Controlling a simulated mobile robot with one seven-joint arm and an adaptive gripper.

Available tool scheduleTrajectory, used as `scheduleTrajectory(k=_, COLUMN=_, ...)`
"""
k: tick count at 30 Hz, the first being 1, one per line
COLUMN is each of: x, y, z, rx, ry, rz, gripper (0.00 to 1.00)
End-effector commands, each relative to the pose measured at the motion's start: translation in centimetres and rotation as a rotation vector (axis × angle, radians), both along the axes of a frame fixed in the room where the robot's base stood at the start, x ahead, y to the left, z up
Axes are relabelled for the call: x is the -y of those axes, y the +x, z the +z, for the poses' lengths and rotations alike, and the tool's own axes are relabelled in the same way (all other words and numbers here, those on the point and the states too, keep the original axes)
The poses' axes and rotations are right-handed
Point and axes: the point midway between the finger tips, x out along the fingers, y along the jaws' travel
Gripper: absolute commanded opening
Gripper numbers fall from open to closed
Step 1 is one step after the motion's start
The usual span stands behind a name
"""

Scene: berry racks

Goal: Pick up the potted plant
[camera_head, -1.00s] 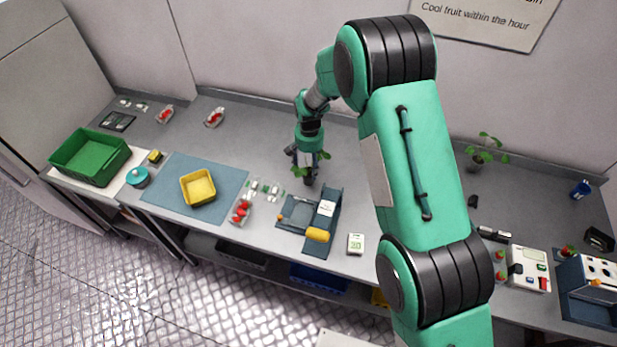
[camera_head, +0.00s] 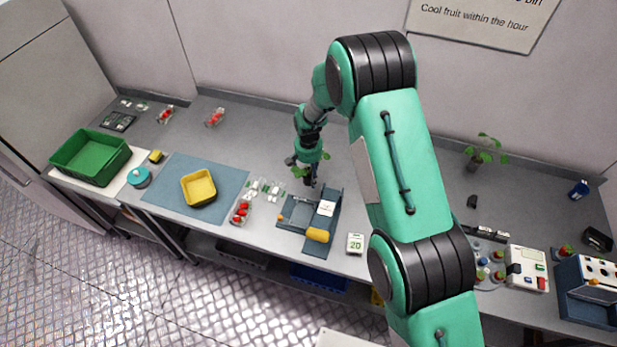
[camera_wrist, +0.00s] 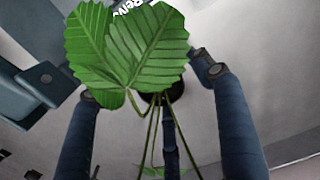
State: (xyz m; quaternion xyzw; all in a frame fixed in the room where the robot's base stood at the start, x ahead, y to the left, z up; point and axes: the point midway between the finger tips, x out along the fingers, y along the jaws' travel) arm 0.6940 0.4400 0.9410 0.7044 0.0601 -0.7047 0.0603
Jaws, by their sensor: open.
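A potted plant with broad green leaves (camera_head: 297,171) stands on the grey bench at the middle, directly under my arm. Its leaves poke out on both sides of my gripper (camera_head: 309,174). In the wrist view, large ribbed leaves (camera_wrist: 125,50) fill the upper middle and thin stems run down between my dark fingers (camera_wrist: 160,140). The fingers are spread apart on both sides of the stems. My gripper is open and holds nothing.
Another potted plant (camera_head: 474,163) stands at the back right. A dark blue fixture with a yellow handle (camera_head: 317,235) lies just in front of my gripper. Clear punnets with red berries (camera_head: 240,212) and a yellow tray (camera_head: 184,190) lie to the left. The bench behind is mostly clear.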

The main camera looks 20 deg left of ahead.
Motion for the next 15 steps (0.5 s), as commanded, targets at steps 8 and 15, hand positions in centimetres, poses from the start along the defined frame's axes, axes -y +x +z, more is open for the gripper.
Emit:
scheduleTrajectory(k=8, x=-0.01, y=0.01, z=0.01, rx=0.0, ry=0.0, rz=0.0, gripper=0.66)
scheduleTrajectory(k=15, x=0.0, y=0.01, z=0.02, rx=0.0, ry=0.0, rz=0.0, gripper=0.58)
